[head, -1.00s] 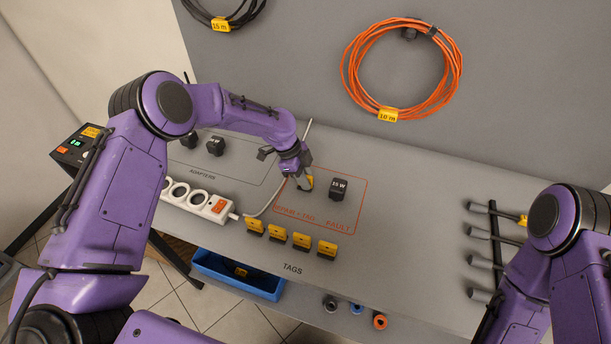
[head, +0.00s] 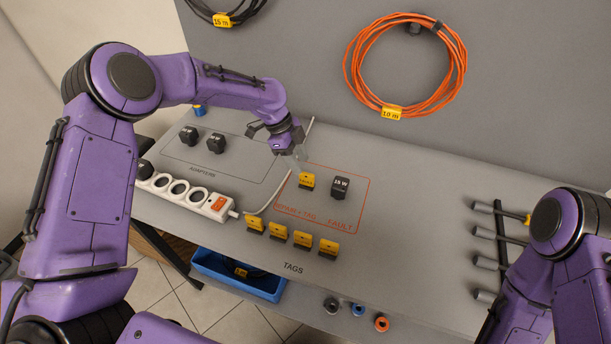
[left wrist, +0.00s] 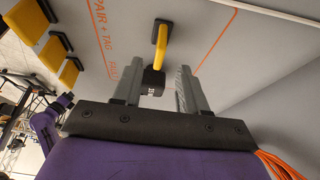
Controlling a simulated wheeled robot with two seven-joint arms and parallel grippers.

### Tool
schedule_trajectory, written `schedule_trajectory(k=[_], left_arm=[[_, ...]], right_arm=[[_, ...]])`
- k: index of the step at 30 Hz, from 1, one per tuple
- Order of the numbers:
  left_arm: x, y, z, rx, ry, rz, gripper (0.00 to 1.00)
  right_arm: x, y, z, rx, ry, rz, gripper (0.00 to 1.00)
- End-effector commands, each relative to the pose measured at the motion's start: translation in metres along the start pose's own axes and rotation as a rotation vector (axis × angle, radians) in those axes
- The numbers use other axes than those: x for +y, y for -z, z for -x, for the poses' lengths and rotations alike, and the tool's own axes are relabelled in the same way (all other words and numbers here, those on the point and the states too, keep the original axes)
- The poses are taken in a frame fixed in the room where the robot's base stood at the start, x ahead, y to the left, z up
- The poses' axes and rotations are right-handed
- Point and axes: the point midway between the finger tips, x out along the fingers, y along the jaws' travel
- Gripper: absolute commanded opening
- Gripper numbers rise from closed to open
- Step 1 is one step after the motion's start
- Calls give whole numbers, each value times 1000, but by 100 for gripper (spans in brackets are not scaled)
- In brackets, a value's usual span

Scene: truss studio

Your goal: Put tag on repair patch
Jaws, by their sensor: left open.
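A yellow tag with a dark base (head: 307,181) stands upright inside the orange-outlined repair patch (head: 286,205), left of a black 15 W adapter (head: 340,187). My left gripper (head: 298,164) is open and empty, just above and behind that tag. In the left wrist view, the spread fingers (left wrist: 157,85) show the tag (left wrist: 160,38) and the black adapter (left wrist: 152,82) beyond them, apart from both fingers. Several more yellow tags (head: 278,234) stand in a row above the TAGS label. My right arm is at the right edge, and its gripper is out of view.
A white power strip (head: 185,193) and adapters (head: 216,141) lie to the left. A grey cable (head: 278,190) runs beside the patch. Pegs (head: 482,234) stick out at the right. An orange cable coil (head: 350,65) hangs on the wall. The bench centre right is clear.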

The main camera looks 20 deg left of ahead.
Motion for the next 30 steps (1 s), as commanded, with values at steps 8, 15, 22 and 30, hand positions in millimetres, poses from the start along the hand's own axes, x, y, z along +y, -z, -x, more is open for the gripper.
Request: schedule_trajectory(k=[8, 15, 22, 30], left_arm=[[0, 0, 47, 1, 1, 2, 42], [0, 0, 52, 0, -1, 2, 42], [0, 0, 52, 0, -1, 1, 42], [0, 0, 51, 0, -1, 1, 42]], right_arm=[[-1, -5, -11, 0, 0, 0, 0], [-1, -4, -11, 0, 0, 0, 0], [-1, -4, -11, 0, 0, 0, 0], [-1, -4, -11, 0, 0, 0, 0]])
